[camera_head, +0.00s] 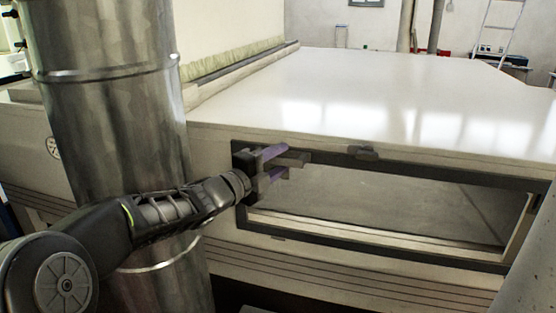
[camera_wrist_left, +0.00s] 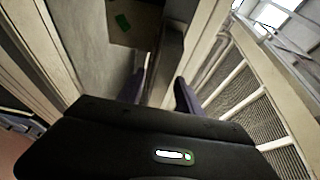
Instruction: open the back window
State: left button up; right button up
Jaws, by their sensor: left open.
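The back window (camera_head: 390,243) is a wide dark-framed rectangle in the side of the white tunnel housing, right of centre in the head view. A grey surface shows through it; I cannot tell whether glass covers it. A small dark fitting (camera_head: 362,152) sits on its top edge. My left gripper (camera_head: 282,162) is open at the window's upper left corner, with its purple fingers pointing right. A grey bar-like piece lies between or just beyond the fingers; I cannot tell if they touch it. The left wrist view also shows the open fingers (camera_wrist_left: 162,88).
A thick metal duct (camera_head: 105,130) stands upright at the left, close behind my left arm. The white housing top (camera_head: 370,95) is broad and clear. A ladder (camera_head: 495,28) stands at the far right. A ribbed grille (camera_wrist_left: 245,95) shows right of the fingers in the wrist view.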

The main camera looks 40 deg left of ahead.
pick_arm(q)
jog(key=shift+c, duration=0.2)
grip_shut()
jog(key=shift+f, duration=0.1)
dwell(1.0)
